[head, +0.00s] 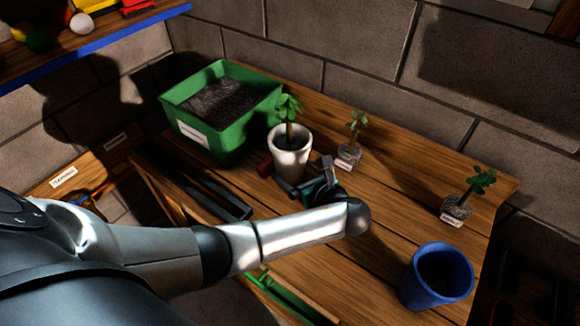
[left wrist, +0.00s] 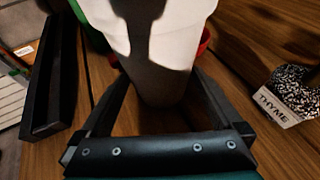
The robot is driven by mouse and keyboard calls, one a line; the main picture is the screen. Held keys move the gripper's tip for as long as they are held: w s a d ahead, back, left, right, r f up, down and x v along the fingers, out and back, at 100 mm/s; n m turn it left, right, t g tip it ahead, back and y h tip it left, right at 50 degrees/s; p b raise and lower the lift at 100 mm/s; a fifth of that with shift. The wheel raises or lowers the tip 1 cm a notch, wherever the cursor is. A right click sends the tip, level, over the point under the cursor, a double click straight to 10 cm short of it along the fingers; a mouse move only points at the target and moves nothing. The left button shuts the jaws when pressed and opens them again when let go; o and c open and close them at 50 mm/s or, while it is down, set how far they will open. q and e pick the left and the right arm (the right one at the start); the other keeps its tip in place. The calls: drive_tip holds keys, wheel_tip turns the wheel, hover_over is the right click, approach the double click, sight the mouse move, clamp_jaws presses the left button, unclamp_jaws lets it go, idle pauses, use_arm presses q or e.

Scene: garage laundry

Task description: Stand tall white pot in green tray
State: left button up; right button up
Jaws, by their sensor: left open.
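The tall white pot (head: 291,163) holds a small leafy plant and stands upright on the wooden bench, in front of the green bin. My left gripper (head: 305,175) is open at the pot's near side. In the left wrist view the white pot (left wrist: 165,60) stands between the two open fingers, with a gap visible near its base. My right gripper is not in view.
A green bin of soil (head: 225,140) stands back left. A black tray (head: 215,196) lies left of the pot. A red object (head: 264,166) is close behind it. Two labelled seedlings (head: 348,157) (head: 457,207) and a blue pot (head: 438,275) stand right. The bench's middle right is clear.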

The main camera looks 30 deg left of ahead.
use_arm(q)
drive_tip(key=shift+w+a, duration=0.1)
drive_tip(key=shift+a, duration=0.1)
drive_tip(key=c, duration=1)
drive_tip(key=shift+r, duration=0.1)
drive_tip(key=shift+c, duration=1.2)
